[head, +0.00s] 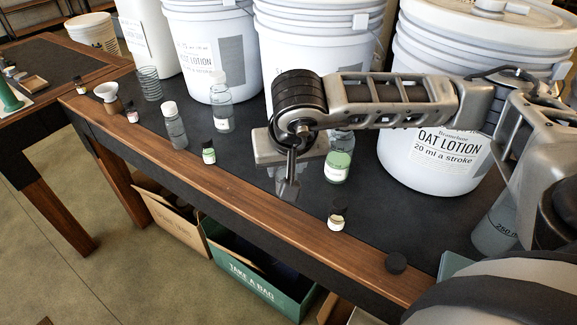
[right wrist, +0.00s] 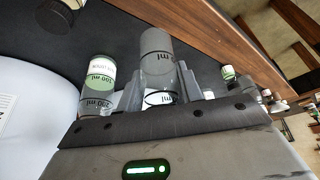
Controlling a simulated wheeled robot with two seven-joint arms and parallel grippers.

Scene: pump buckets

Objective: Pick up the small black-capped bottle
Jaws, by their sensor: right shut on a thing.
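Small black-capped bottles stand on the dark bench top. One (head: 337,218) is near the front edge, right of my right gripper (head: 289,178). Another, with a green label (head: 209,153), stands to the left, and a further one (head: 132,114) stands farther left. My right gripper points down at the bench's middle. In the right wrist view its fingers (right wrist: 158,85) are shut on a clear grey bottle with ml marks (right wrist: 158,62). A green-labelled clear bottle (head: 338,163) stands beside it, apart from the fingers. My left gripper is not in view.
Large white lotion buckets (head: 430,150) line the back. A white-capped clear bottle (head: 175,128) and a clear pump bottle (head: 222,112) stand left. Boxes (head: 250,275) sit below the bench.

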